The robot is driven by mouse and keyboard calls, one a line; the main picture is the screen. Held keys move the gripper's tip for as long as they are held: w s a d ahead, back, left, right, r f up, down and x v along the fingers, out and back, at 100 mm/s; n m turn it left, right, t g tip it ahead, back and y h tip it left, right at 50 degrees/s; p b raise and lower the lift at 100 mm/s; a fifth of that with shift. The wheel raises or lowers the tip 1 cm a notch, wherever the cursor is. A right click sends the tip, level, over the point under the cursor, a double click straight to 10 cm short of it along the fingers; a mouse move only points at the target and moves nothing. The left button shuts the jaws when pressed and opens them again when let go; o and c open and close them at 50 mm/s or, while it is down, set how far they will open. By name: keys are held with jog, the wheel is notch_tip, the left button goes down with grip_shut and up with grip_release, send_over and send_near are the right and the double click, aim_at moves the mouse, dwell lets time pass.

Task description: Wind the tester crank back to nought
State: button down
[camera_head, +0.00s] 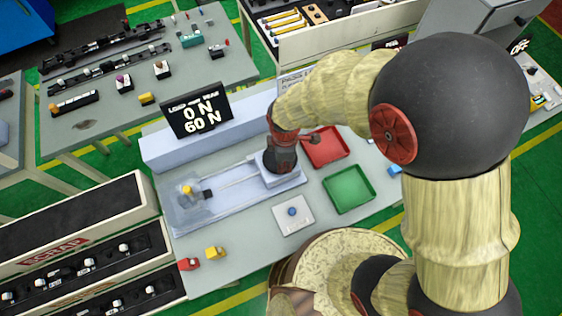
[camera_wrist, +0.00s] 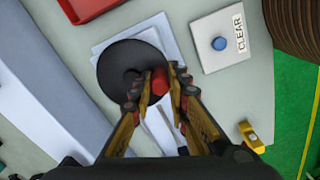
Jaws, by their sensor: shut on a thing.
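The tester (camera_head: 222,190) lies on the grey table, a pale bed with rails and a clear cover at its left end. Its crank is a dark disc (camera_wrist: 118,68) with a red knob (camera_wrist: 159,80), seen in the wrist view. My gripper (camera_wrist: 160,82) is shut on the red knob, one finger on each side. In the head view my gripper (camera_head: 283,150) stands over the crank and hides most of it. The display (camera_head: 196,112) reads "LOAD", "0 N" and "60 N"; the rest of its top line is hard to read.
A red tray (camera_head: 325,147) and a green tray (camera_head: 349,189) lie right of the crank. A CLEAR plate with a blue button (camera_head: 291,212) lies in front. Yellow and red clips (camera_head: 215,253) sit near the front left edge. A SCRAP bin (camera_head: 70,240) stands left.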

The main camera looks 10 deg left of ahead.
jog(key=shift+w+d+n, duration=0.15)
jog(key=shift+d+n, duration=0.05)
jog(key=shift+n, duration=0.4)
jog(key=c, duration=1.7)
grip_release()
notch_tip(320, 180, up, 12)
